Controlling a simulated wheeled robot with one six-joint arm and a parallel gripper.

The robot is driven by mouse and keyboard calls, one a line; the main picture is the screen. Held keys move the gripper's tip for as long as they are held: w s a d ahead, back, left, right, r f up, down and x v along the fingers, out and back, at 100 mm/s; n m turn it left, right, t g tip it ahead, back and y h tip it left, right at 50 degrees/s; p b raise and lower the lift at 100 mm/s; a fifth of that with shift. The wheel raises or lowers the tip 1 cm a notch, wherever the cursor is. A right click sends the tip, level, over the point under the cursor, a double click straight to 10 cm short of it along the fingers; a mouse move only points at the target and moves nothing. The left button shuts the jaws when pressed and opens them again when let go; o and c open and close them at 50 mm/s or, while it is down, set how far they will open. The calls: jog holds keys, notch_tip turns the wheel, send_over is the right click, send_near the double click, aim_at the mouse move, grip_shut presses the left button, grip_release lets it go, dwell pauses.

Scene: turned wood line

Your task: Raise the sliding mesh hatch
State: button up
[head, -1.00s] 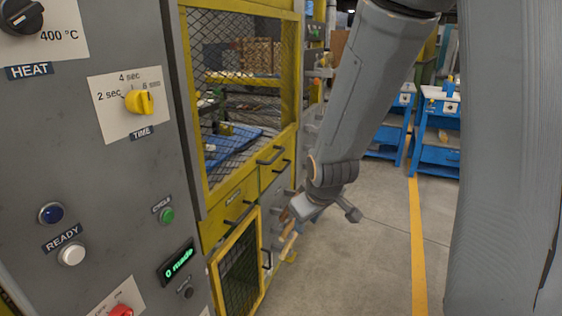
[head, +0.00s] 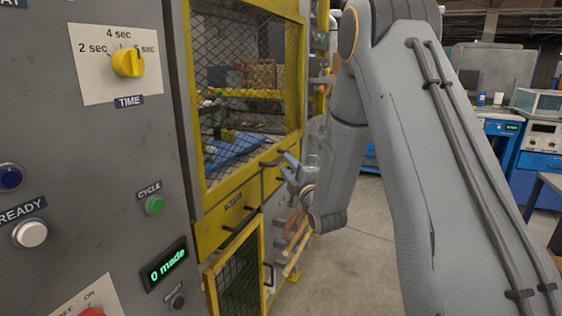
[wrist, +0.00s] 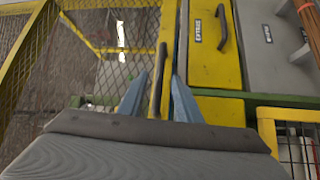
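The mesh hatch (head: 222,75) is a dark wire screen in a yellow frame on the machine front in the head view. It looks down, with a blue tray and parts visible behind it. A dark bar handle (head: 271,160) sits at its lower rail. In the wrist view the mesh (wrist: 115,25) is at the left and the handle (wrist: 157,80) stands upright in the picture. My gripper (head: 290,158) is beside the handle. Its blue fingers (wrist: 159,78) are apart, one on each side of the handle, with gaps showing; contact is not visible.
A yellow drawer (wrist: 205,65) with a dark handle lies right of the hatch in the wrist view. The grey control panel (head: 105,150) stands close at the left. A yellow-framed mesh door (head: 237,270) is below. Open floor (head: 345,270) lies to the right.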

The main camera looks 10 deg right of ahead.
aim_at(281, 158)
jog(key=x, duration=0.6)
grip_shut()
